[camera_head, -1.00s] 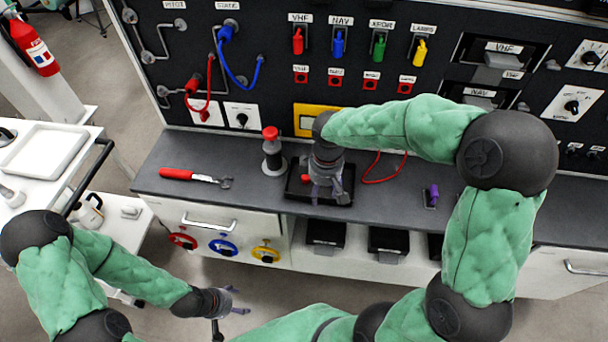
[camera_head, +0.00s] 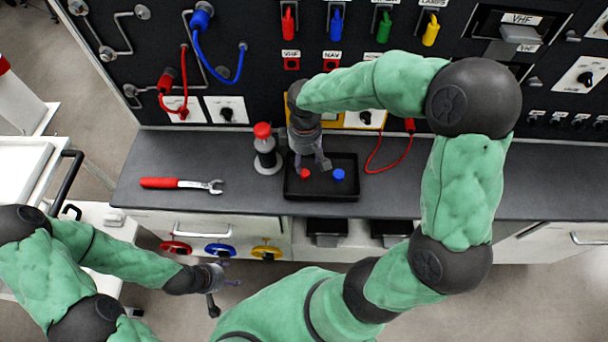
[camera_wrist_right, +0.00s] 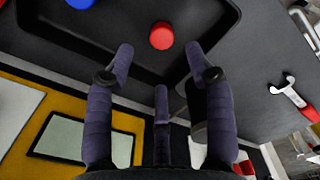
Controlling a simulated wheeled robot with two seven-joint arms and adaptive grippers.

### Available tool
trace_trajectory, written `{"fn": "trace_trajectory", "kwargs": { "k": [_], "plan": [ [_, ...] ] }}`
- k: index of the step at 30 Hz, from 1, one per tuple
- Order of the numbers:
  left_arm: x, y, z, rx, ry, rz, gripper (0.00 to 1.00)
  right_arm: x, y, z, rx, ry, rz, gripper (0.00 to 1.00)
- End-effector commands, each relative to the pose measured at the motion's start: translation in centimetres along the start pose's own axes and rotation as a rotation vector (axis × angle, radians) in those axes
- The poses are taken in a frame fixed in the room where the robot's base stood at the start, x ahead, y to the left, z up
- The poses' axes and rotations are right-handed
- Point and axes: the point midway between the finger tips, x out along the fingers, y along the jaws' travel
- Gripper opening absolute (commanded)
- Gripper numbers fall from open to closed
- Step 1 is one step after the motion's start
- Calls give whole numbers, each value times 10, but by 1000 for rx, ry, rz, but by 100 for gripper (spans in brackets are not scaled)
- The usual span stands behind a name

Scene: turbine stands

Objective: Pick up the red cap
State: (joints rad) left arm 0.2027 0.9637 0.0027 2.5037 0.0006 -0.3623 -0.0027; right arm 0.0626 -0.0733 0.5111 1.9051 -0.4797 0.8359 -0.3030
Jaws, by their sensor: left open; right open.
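The red cap (camera_head: 305,173) lies in the left part of a shallow black tray (camera_head: 322,196) on the dark counter. A blue cap (camera_head: 338,174) lies to its right in the tray. My right gripper (camera_head: 317,163) hangs over the back-left of the tray, next to the red cap. In the right wrist view the red cap (camera_wrist_right: 161,35) lies just beyond the open fingertips (camera_wrist_right: 160,62), between their lines and untouched; the blue cap (camera_wrist_right: 80,3) is cut by the top edge. My left gripper (camera_head: 222,280) is open and empty, low in front of the drawers.
A red-handled wrench (camera_head: 180,184) lies further left. A red cable (camera_head: 388,160) loops right of the tray.

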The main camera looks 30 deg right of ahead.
Motion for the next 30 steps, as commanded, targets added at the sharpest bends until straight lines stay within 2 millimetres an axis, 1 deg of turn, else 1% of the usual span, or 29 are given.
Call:
{"fn": "trace_trajectory", "kwargs": {
  "k": [1, 8, 15, 18, 21, 26, 29, 30],
  "plan": [
    [4, -2, 0, 0, 0, 0, 69, 9, 0, 0, 0, -2, -1, 54],
    [10, -4, -1, 0, 1, 0, 69, 20, -1, 1, 0, 0, -1, 54],
    [30, -11, -2, 0, 1, 0, 69, 51, -4, 3, 0, -1, -1, 54],
    [35, -12, -2, 0, 1, 0, 69, 62, -4, 2, 0, 0, -1, 54],
    [35, -12, -2, 0, 1, 0, 69, 65, -4, 2, 0, 0, 0, 54],
    [34, -12, -2, 0, 1, 0, 69, 63, -4, 2, 0, 1, 0, 54],
    [34, -12, -2, 0, 1, 0, 69, 63, -4, 2, 0, 1, 0, 29],
    [34, -12, -2, 0, 1, 0, 69, 63, -4, 2, 0, 1, 0, 18]
  ]
}}
